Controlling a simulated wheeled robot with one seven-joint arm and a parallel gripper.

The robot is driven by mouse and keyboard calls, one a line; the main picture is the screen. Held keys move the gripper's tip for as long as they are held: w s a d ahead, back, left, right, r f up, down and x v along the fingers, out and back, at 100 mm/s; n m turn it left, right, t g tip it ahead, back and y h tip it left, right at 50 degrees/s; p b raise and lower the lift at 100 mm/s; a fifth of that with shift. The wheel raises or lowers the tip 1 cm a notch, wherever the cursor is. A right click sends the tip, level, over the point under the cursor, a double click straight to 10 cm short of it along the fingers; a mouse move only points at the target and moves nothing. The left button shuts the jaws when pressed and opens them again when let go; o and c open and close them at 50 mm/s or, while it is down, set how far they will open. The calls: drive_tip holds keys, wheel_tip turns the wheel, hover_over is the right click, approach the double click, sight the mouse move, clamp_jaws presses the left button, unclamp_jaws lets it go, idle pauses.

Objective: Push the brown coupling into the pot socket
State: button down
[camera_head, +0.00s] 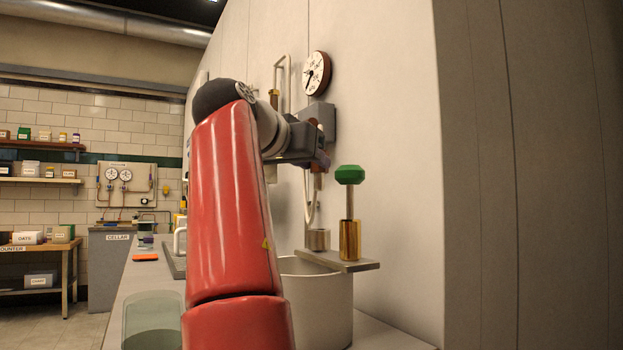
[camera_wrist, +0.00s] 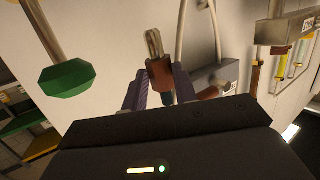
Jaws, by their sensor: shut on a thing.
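The brown coupling (camera_wrist: 159,73) is between the two fingers of my gripper (camera_wrist: 160,90) in the wrist view, with a bare metal tip at its end. In the head view my gripper (camera_head: 319,157) is beside the wall and mostly hides the coupling. A metal tip (camera_head: 317,181) hangs below it, pointing down. The likely pot socket, a short silver cup (camera_head: 317,239), stands on a flat bracket (camera_head: 345,265) at the pot (camera_head: 318,300). The tip is above the cup, clearly apart from it. The cup is not clear in the wrist view.
A brass valve with a green knob (camera_head: 350,175) stands on the bracket just right of the cup. A pale hose (camera_head: 309,208) hangs near the wall. A round gauge (camera_head: 317,73) and grey box are above. A greenish clear vessel (camera_head: 152,318) stands on the counter at left.

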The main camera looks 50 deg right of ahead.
drive_tip(key=shift+a+f+h+b, duration=0.15)
drive_tip(key=shift+f+h+b, duration=0.15)
drive_tip(key=shift+f+b, duration=0.4)
drive_tip(key=shift+b, duration=0.25)
wheel_tip(320, 180, down, 4)
drive_tip(key=b, duration=0.4)
drive_tip(key=shift+f, duration=0.2)
drive_tip(key=shift+s+f, duration=0.15)
drive_tip(key=shift+f, duration=0.45)
idle(1.2)
drive_tip(key=shift+f+p, duration=0.4)
drive_tip(key=shift+f, duration=0.15)
drive_tip(key=shift+f, duration=0.45)
drive_tip(key=shift+f+b, duration=0.45)
drive_tip(key=shift+f, duration=0.15)
drive_tip(key=c, duration=1)
unclamp_jaws()
drive_tip(key=shift+c, duration=0.2)
